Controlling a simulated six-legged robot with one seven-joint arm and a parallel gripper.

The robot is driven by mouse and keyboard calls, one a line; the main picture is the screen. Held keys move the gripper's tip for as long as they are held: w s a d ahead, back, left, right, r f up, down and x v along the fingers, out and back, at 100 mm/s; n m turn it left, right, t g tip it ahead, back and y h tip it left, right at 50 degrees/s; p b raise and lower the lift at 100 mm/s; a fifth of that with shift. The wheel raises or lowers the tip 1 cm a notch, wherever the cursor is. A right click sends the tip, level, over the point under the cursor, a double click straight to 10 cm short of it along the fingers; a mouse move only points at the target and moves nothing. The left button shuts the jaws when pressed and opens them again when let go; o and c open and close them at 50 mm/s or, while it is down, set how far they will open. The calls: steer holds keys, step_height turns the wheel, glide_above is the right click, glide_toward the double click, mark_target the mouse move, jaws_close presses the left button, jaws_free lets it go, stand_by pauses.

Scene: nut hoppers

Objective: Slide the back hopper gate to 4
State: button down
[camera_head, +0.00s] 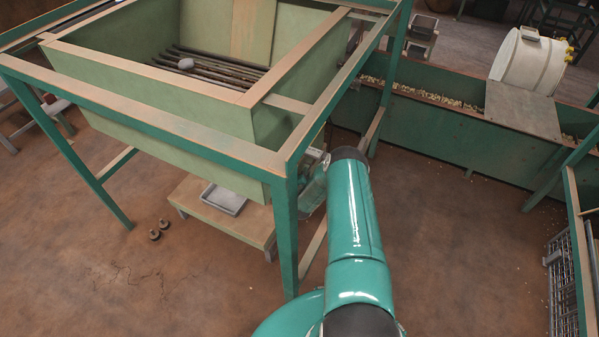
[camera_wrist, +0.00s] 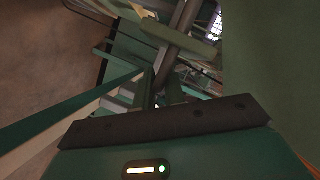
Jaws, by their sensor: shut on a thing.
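A pale green hopper (camera_head: 160,119) with dark bars across its inside stands in a teal frame at the upper left of the head view. My arm reaches from the bottom to the hopper's lower right side, behind the frame's near post. My gripper (camera_wrist: 157,98) shows in the dim wrist view beyond its dark mount. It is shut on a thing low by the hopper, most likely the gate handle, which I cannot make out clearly. The gate's numbers and its setting are hidden in both views.
The teal frame's post (camera_head: 285,235) stands close left of my arm. A low wooden stand (camera_head: 215,222) with a grey tray (camera_head: 224,200) is under the hopper. A long green trough (camera_head: 440,130) with nuts runs behind, a white drum (camera_head: 527,62) above it.

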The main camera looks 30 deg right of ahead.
steer(key=s+d, duration=0.3)
steer(key=s, duration=0.3)
steer(key=shift+s+d+f, duration=0.2)
steer(key=shift+d+f, duration=0.05)
steer(key=shift+d, duration=0.05)
steer(key=c, duration=1.5)
jaws_free()
steer(key=shift+r, duration=0.1)
steer(key=v, duration=1.3)
steer(key=shift+s+a+r, duration=0.2)
steer(key=shift+s+a, duration=0.05)
